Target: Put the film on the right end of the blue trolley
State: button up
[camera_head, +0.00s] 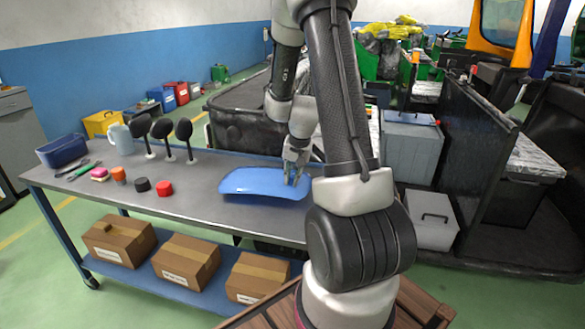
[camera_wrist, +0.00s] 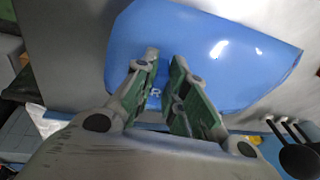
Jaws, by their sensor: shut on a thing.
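The film is a blue, slightly curved sheet (camera_head: 250,183) over the right part of the blue trolley's grey top (camera_head: 212,208). It looks nearly flat; whether it rests on the top or hangs just above is hard to tell. My gripper (camera_head: 294,181) points down at the film's right part and is shut on it. In the wrist view, the film (camera_wrist: 220,55) fills the upper middle, with light lettering partly hidden by my fingers. My gripper (camera_wrist: 163,70) shows its two green-padded fingers against the film. My arm hides the trolley's far right end.
Cardboard boxes (camera_head: 185,262) fill the lower shelf. A dark vehicle body (camera_head: 245,125) stands behind. Bare top lies between pots and film.

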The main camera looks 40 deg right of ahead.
jog(key=shift+s+x, duration=0.2)
jog(key=shift+x, duration=0.6)
jog(key=shift+s+x, duration=0.2)
jog(key=shift+x, duration=0.55)
jog(key=o, duration=0.9)
jog(key=shift+f, duration=0.1)
jog(key=shift+c, duration=0.2)
jog(key=v, duration=1.2)
jog(key=s+a+r+n, duration=0.4)
jog(key=s+a+r, duration=0.2)
jog(key=s+r, duration=0.2)
jog(key=s+a+r+n+t, duration=0.1)
jog(key=s+a+r+n, duration=0.4)
jog(key=s, duration=0.6)
jog(key=shift+s+a+r+t, duration=0.15)
jog(key=shift+a+r+t, duration=0.15)
jog(key=shift+a+r, duration=1.1)
